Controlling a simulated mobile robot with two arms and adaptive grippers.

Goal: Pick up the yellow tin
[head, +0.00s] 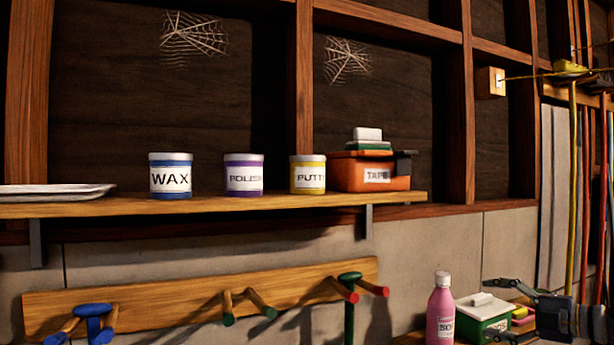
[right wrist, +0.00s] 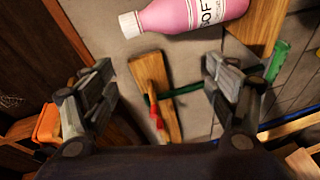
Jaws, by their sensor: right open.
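The yellow tin (head: 307,174), labelled PUTTY with a pale lid, stands upright on the wooden shelf (head: 260,203). It is between the purple POLISH tin (head: 243,174) and the orange TAPE box (head: 371,172), close to the box. My right gripper (head: 490,311) is low at the right in the head view, below the shelf and well apart from the tin. Its fingers are spread and empty in the right wrist view (right wrist: 158,72). The yellow tin is not visible in the right wrist view. My left gripper is not in view.
A blue WAX tin (head: 171,175) and a white tray (head: 55,196) stand farther left on the shelf. A pink bottle (head: 440,308) and a green box (head: 482,315) are beside my right gripper. A peg rail (head: 200,290) with tools hangs below the shelf.

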